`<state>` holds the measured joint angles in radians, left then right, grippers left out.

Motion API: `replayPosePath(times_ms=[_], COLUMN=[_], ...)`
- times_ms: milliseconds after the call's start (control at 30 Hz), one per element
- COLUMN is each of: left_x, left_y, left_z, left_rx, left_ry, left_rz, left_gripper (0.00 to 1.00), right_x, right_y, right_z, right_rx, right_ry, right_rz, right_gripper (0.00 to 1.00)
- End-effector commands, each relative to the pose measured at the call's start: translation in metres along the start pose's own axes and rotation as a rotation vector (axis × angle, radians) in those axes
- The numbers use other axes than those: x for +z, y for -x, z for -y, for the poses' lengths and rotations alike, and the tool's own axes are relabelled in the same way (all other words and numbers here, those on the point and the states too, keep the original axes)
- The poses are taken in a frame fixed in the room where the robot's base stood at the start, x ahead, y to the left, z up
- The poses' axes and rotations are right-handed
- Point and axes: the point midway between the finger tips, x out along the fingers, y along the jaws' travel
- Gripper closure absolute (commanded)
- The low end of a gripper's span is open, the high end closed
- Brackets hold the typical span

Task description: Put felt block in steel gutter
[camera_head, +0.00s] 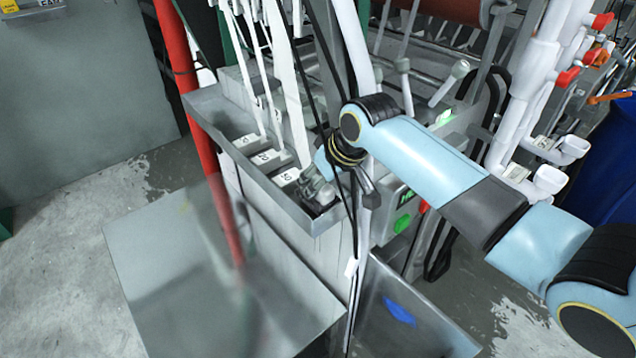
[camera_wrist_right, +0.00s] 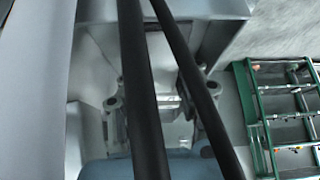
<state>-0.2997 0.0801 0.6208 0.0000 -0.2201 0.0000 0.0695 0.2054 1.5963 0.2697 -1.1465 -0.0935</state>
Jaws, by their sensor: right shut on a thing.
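The steel gutter (camera_head: 277,203) is the long grey trough running diagonally along the machine, with numbered white tags inside. My right gripper (camera_head: 322,193) points down into its near end, below the wrist and partly behind black cables. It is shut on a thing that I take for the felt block. The block cannot be made out in either view. In the right wrist view the gripper's fingers (camera_wrist_right: 170,110) show behind two dark cables that cross the picture. I cannot tell whether the held thing touches the gutter floor. My left gripper is not in view.
White straps (camera_head: 290,85) and black cables hang close around the right wrist. A red pipe (camera_head: 190,90) stands at left. A grey sheet panel (camera_head: 200,290) is below the gutter. A blue patch (camera_head: 399,313) lies lower right. A green rack (camera_wrist_right: 285,115) shows in the wrist view.

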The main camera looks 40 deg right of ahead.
Motion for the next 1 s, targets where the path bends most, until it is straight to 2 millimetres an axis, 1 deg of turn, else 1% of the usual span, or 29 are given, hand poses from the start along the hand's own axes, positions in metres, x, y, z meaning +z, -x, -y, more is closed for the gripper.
replayPosePath(times_ms=[100, 433, 467, 633, 867, 1000], left_x=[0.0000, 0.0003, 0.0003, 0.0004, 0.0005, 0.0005], left_y=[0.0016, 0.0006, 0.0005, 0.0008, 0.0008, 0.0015], left_z=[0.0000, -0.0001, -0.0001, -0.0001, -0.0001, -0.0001], left_rx=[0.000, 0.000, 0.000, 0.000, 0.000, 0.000], left_ry=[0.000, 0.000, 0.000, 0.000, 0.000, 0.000], left_rz=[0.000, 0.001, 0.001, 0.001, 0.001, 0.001], left_gripper=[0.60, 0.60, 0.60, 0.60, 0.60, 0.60], right_x=[0.0053, 0.0073, 0.0077, 0.0073, 0.0072, 0.0057], right_y=[-0.0095, -0.0126, -0.0130, -0.0124, -0.0122, -0.0050], right_z=[-0.0001, -0.0004, -0.0005, -0.0005, -0.0005, -0.0009], right_rx=[0.000, 0.001, 0.001, 0.001, 0.001, 0.002], right_ry=[0.001, 0.001, 0.001, 0.001, 0.001, 0.002], right_rz=[-0.001, -0.001, -0.001, -0.001, -0.001, -0.003], right_gripper=[1.00, 1.00, 0.66, 0.44, 0.44, 0.44])
